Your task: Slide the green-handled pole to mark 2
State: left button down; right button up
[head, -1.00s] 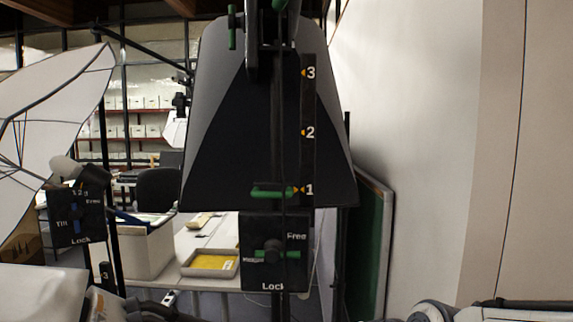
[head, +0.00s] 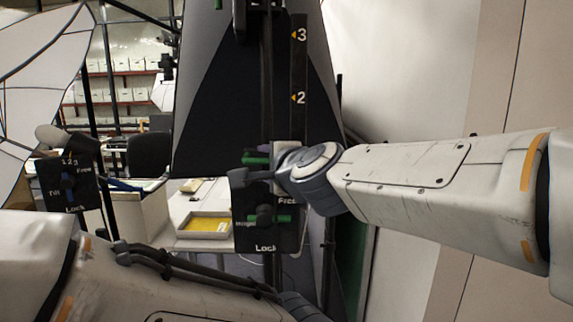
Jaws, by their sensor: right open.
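The pole (head: 267,95) is a dark upright rod in front of a black and grey panel. Its green handle (head: 256,159) sits low on it, well below mark 2 (head: 299,98) on the black scale strip. Mark 3 (head: 299,35) is above; mark 1 is hidden behind my right gripper and wrist. My right gripper (head: 246,170) comes in from the right, with its fingers open at the green handle, overlapping it in the picture. I cannot tell whether they touch it. My left arm crosses the bottom; its gripper is outside the frame.
A white umbrella-like panel (head: 40,60) and another Free/Lock plate (head: 60,190) stand at left.

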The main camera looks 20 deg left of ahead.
jog(key=shift+x, duration=0.95)
grip_shut()
dwell(0.8)
